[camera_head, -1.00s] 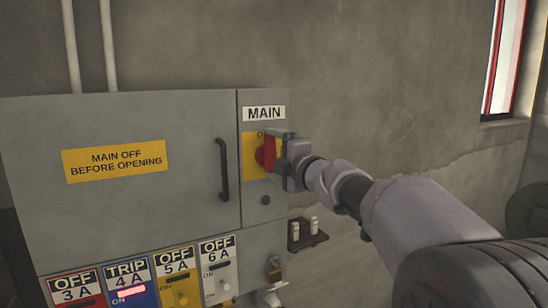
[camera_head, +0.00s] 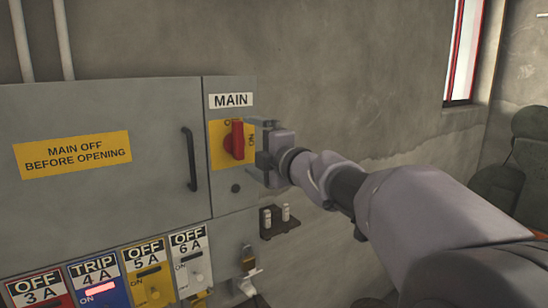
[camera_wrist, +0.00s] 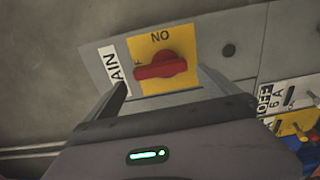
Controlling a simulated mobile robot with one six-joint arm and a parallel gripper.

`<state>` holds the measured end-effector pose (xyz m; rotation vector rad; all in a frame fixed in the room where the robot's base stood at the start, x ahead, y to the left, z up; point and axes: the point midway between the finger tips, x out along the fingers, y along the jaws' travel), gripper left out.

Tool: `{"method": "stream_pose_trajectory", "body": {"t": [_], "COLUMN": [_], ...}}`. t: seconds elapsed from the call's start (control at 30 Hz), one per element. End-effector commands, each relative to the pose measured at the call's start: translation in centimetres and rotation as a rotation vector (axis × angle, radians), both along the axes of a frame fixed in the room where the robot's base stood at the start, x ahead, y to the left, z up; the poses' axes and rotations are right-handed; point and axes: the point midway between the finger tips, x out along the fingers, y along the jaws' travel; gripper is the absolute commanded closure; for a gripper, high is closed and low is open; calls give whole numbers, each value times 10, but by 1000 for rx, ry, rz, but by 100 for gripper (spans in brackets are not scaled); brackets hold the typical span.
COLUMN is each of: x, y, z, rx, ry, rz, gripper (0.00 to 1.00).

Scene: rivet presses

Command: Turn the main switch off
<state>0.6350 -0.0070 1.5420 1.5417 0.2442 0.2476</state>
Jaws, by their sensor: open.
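The main switch is a red rotary handle (camera_head: 236,140) on a yellow plate (camera_head: 218,152) under the MAIN label. My gripper (camera_head: 262,142) is just right of the handle, in front of the plate. Its two fingers are spread and empty, and they look apart from the handle. The wrist view shows the open fingertips (camera_wrist: 163,82) on either side below the handle.
The grey cabinet door (camera_head: 100,190) has a black pull handle (camera_head: 190,160) left of the switch. Several breaker switches (camera_head: 145,275) line the cabinet below. A small bracket with two pegs (camera_head: 280,221) is on the wall under my gripper.

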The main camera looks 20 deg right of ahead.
Motion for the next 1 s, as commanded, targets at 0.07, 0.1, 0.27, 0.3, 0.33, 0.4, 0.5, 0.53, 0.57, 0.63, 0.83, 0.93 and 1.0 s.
{"method": "stream_pose_trajectory", "body": {"t": [0.07,0.1,0.27,0.3,0.33,0.4,0.5,0.53,0.57,0.63,0.83,0.93,1.0], "x": [-24,-37,-82,-91,-96,-106,-114,-115,-115,-116,-116,-124,-147], "y": [-9,-13,-28,-30,-33,-36,-37,-38,-38,-38,-39,-55,-75], "z": [1,1,1,1,1,1,0,0,0,0,-2,-23,-71], "rx": [-2,-2,-2,-2,-3,-1,-2,-1,-1,-1,24,245,557], "ry": [-3,-2,-2,-1,-2,0,-1,0,1,1,2,33,117], "rz": [-4,-4,-5,-3,-4,-3,-1,-1,0,0,-19,-180,-380], "gripper": [0,0,0,0,0,0,0,0,0,0,0,0,0]}}
